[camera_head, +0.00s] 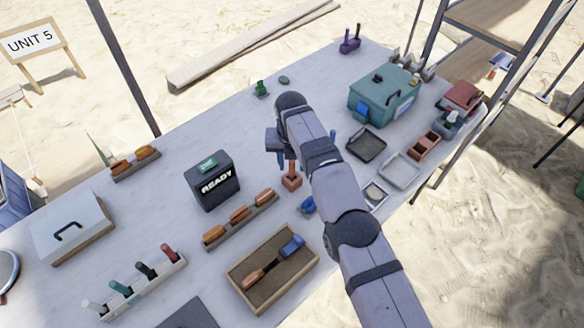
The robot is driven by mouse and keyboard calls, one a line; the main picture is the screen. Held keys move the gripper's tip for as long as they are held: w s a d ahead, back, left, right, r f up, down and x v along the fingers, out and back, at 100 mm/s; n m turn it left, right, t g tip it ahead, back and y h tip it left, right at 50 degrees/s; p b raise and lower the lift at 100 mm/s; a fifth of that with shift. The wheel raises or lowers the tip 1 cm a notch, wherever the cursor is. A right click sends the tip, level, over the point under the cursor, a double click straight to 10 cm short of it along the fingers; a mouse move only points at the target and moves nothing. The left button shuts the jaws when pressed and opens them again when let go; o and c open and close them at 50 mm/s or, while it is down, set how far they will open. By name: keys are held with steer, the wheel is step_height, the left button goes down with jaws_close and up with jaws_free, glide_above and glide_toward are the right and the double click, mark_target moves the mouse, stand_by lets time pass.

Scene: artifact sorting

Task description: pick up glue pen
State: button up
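My arm reaches over the table from the lower right. My gripper (287,164) points down at the table's middle, just above or at a small reddish-brown block or holder (291,183). The arm partly hides it, so its opening and any contact are unclear. No pen is clearly marked as the glue pen. A pale rack (150,293) at the lower left holds several upright pens or markers: a white one (95,306), a teal one (120,287), a black one (145,270) and a red one (169,252).
A black "READY" box (212,182) stands left of the gripper. A wooden tray (240,278) holds a brush-like tool. A rack of orange-handled tools (238,215) lies nearby. A teal case (384,98) and shallow trays (399,170) stand at right. The upper left tabletop is mostly clear.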

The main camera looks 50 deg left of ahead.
steer(key=shift+f, duration=0.15)
jaws_close()
stand_by(0.4)
steer(key=shift+r+p, duration=0.3)
steer(key=shift+r, duration=0.45)
step_height(320, 180, up, 8)
steer(key=p, duration=1)
steer(key=shift+r, duration=0.25)
